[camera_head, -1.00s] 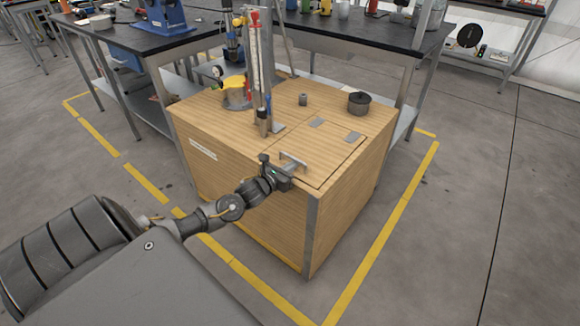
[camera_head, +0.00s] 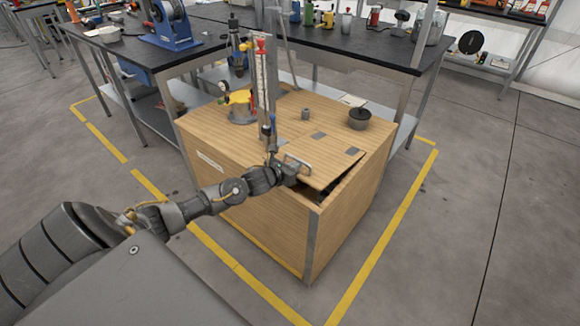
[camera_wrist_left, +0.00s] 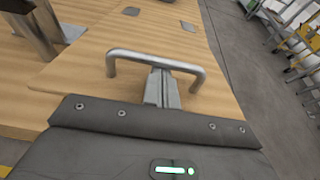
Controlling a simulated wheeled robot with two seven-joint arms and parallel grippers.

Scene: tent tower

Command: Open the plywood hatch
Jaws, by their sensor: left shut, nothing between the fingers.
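The plywood hatch (camera_head: 322,158) in the top of the wooden box (camera_head: 345,220) is tilted up at its front edge, with a dark gap under it. Two grey hinges show at its far side. Its metal bar handle (camera_wrist_left: 150,57) shows in the left wrist view and in the head view (camera_head: 299,164). My left gripper (camera_wrist_left: 163,88) is at the handle, its fingers shut together with nothing between them, reaching under the bar near its middle. In the head view my left gripper (camera_head: 288,172) is at the raised front edge. My right gripper is not in view.
A clear column stand (camera_head: 262,90), a yellow-topped device (camera_head: 241,105), a small grey weight (camera_head: 305,113) and a dark round pot (camera_head: 359,117) stand on the box behind the hatch. Black-topped benches stand behind. The floor in front and to the right is clear.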

